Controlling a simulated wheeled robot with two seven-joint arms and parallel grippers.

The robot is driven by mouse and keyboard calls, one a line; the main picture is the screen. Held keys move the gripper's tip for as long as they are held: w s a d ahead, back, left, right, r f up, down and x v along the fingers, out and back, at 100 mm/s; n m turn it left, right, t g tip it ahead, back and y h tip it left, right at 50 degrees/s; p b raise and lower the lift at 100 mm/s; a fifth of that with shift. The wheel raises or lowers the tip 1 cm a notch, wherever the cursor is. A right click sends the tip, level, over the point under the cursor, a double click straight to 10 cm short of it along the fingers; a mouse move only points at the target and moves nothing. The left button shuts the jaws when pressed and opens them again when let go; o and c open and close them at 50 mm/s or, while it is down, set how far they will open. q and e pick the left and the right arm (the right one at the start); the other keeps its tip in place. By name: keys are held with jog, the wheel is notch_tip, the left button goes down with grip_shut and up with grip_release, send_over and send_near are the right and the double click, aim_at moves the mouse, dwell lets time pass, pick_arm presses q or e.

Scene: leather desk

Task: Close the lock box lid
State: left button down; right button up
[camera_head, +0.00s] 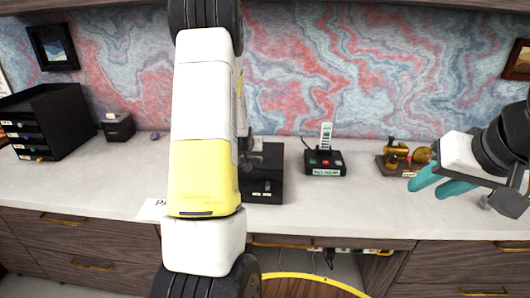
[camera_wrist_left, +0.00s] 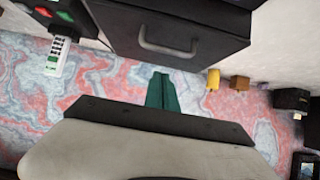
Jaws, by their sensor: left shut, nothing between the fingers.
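The black lock box (camera_head: 262,188) stands on the desk at the middle, its left side hidden behind my left arm. In the left wrist view a dark panel of it with a grey handle (camera_wrist_left: 168,48) fills the upper middle. The lid's angle is hard to tell because my arm covers part of it. My left gripper (camera_wrist_left: 163,78) shows green fingers pressed together, empty, just short of the panel's edge near the handle. In the head view its fingers are hidden by the arm. My right gripper (camera_head: 424,187) is at the right with teal fingers apart, empty, over the desk.
A black phone base (camera_head: 325,163) with a white handset stands right of the box, also in the wrist view (camera_wrist_left: 57,56). A golden object on a brown base (camera_head: 403,158) is near my right gripper. A black drawer unit (camera_head: 50,120) stands far left. A paper sign (camera_head: 152,209) lies by the front edge.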

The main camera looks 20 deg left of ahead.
pick_arm(q)
jog(key=s+d+f, duration=0.2)
jog(key=s+f, duration=0.3)
jog(key=s, duration=0.3)
jog(key=s+d+r+g+h, duration=0.1)
jog(key=s+d+r, duration=0.25)
jog(key=r, duration=0.25)
jog(key=s+d+r+m+h, duration=0.1)
jog(key=s+d+r, duration=0.1)
jog(key=d+r, duration=0.3)
jog(key=s+d+r+g+h, duration=0.1)
jog(key=s+d+r, duration=0.2)
jog(key=r, duration=0.4)
jog(key=s+d+r+m+g+h, duration=0.1)
jog(key=s+d+r, duration=0.2)
jog(key=s, duration=0.6)
jog(key=s+d+r+m+g+h, duration=0.1)
jog(key=s+d+r, duration=0.2)
jog(key=s, duration=0.6)
jog(key=shift+d+r+m, duration=0.2)
jog(key=shift+r+m, duration=0.1)
jog(key=shift+r, duration=0.25)
